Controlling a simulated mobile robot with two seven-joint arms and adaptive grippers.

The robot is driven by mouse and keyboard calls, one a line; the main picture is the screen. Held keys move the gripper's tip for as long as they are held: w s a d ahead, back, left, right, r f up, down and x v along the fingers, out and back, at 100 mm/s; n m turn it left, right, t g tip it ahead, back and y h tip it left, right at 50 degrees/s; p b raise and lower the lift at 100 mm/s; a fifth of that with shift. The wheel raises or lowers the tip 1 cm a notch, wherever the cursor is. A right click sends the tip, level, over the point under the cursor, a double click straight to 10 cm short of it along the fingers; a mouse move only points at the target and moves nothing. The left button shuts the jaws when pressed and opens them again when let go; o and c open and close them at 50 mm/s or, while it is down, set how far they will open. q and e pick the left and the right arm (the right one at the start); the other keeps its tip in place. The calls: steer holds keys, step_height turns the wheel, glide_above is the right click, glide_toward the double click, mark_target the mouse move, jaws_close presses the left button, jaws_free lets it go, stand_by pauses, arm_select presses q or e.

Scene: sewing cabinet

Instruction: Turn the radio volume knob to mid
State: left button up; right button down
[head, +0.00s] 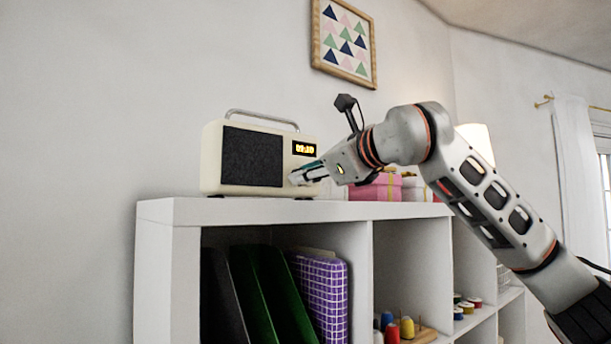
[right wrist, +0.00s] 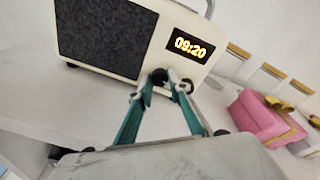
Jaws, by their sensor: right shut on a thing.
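The cream radio (head: 212,160) stands on top of the white shelf unit, with a dark speaker grille, a grey handle and a lit display. My right gripper (head: 297,178) reaches in from the right to the lower right of the radio's front. In the right wrist view its teal fingers come together on a small dark knob (right wrist: 159,75) below the display, and the gripper is shut on it. The fingertips partly hide this knob, and its pointer cannot be read. A second round knob (right wrist: 187,86) sits just right of the fingertips. My left gripper is in neither view.
Pink boxes (right wrist: 262,118) stand right of the radio on the white shelf unit (head: 160,212). Jars (right wrist: 270,77) with wooden lids stand behind them. Folders and thread spools fill compartments below. The shelf top left of the radio is clear.

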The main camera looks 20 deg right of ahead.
steer(key=m+y+b, duration=0.1)
steer(key=m, duration=0.4)
steer(key=shift+w+f, duration=0.1)
steer(key=shift+f, duration=0.05)
steer(key=shift+m, duration=1.2)
steer(key=m+y+b, duration=0.1)
steer(key=m, duration=0.3)
steer(key=shift+d+f, duration=0.1)
steer(key=m, duration=0.2)
steer(key=shift+m, duration=0.3)
steer(key=shift+m+y+b, duration=0.3)
steer(key=shift+m+b, duration=0.15)
steer(key=shift+m, duration=0.95)
steer(key=c, duration=1.9)
jaws_free()
